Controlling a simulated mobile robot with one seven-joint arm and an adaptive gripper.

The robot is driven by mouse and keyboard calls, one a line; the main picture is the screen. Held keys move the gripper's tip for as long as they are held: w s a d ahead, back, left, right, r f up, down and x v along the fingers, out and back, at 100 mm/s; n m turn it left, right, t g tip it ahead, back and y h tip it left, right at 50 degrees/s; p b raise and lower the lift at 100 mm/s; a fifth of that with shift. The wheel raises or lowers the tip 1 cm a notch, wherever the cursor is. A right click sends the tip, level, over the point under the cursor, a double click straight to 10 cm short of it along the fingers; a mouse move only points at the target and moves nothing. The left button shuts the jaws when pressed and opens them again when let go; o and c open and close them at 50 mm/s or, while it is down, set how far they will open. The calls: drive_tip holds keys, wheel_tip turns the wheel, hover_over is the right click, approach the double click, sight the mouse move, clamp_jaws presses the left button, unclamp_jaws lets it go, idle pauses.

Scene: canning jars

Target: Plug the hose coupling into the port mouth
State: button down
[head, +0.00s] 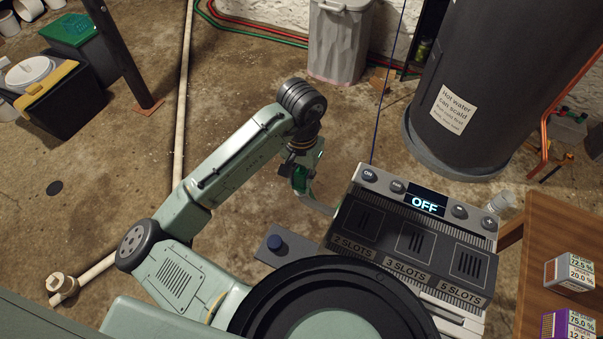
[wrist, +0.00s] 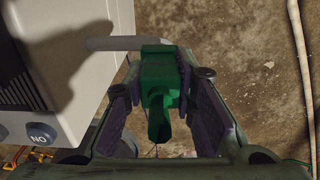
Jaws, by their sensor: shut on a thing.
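My gripper (head: 304,172) is shut on a green hose coupling (wrist: 160,80); in the wrist view the coupling sits between the two dark finger pads. In the head view only a little of the coupling (head: 303,187) shows, partly hidden by the fingers. A grey tube (wrist: 112,43) runs from beside the grey machine to the coupling's far end; it also shows in the head view (head: 322,207), left of the machine. I cannot tell whether tube and coupling touch or which end is the port mouth. No clear port opening is visible.
The grey machine (head: 440,232) with an OFF display and slot panels stands close right of my gripper. A wooden table (head: 545,225) and dark tank (head: 500,60) are to the right. Floor left of the gripper is mostly clear.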

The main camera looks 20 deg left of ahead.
drive_tip(key=shift+f+b, duration=0.45)
drive_tip(key=shift+f, duration=0.2)
drive_tip(key=c, duration=1.6)
unclamp_jaws()
drive_tip(key=shift+o, duration=0.6)
drive_tip(key=o, duration=0.5)
wheel_tip(320, 180, up, 12)
drive_tip(key=shift+r, duration=0.1)
